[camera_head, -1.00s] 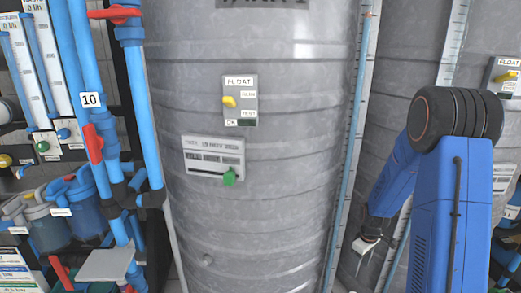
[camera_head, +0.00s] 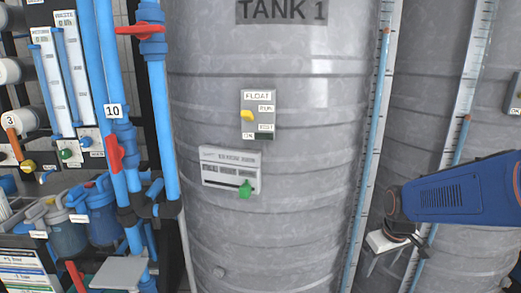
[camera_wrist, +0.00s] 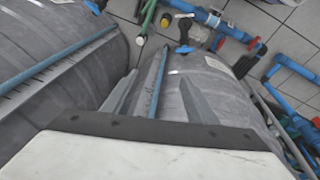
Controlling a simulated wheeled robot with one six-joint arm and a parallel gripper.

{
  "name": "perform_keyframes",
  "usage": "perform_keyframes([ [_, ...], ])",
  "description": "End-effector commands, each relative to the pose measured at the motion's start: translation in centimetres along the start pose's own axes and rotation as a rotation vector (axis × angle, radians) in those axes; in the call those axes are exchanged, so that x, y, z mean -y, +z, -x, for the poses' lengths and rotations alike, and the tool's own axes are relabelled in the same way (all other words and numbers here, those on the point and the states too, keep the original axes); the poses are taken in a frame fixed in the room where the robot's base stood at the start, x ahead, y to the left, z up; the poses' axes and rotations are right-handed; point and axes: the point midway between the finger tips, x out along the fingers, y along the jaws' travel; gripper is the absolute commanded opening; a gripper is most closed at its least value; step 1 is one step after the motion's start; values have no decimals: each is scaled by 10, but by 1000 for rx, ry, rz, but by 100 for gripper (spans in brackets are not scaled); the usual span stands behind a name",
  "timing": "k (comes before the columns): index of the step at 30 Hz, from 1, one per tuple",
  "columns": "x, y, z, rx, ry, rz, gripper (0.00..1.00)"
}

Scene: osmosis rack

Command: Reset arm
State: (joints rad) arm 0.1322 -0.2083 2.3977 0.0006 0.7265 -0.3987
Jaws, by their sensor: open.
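My arm reaches in from the right edge in the head view. My gripper (camera_head: 390,262) hangs at its end, in front of the gap between the two grey tanks. In the wrist view my gripper (camera_wrist: 158,96) shows two grey fingers spread apart with nothing between them. Beyond the fingers are a grey tank wall and a blue level tube (camera_wrist: 158,80). Contact with the tanks cannot be told from these views.
Tank 1 (camera_head: 270,215) fills the middle, with a float switch panel (camera_head: 258,114) and a green-handled panel (camera_head: 229,171). Blue pipes with red valves (camera_head: 115,153) stand at left. Another tank (camera_head: 465,250) is behind my arm. Pipes lie across the tiled floor (camera_wrist: 275,20).

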Motion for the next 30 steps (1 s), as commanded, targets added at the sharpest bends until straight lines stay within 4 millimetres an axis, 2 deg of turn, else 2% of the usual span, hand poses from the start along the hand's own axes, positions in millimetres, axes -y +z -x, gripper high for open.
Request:
perform_keyframes([
  [1, 6, 6, 11, -14, 4, -10, 52],
  [6, 25, 28, 43, -51, 10, -61, 52],
  [15, 56, 74, 87, -114, 11, -150, 52],
  [24, 82, 120, 116, -174, 3, -233, 52],
  [30, 89, 137, 122, -191, -2, -263, 52],
])
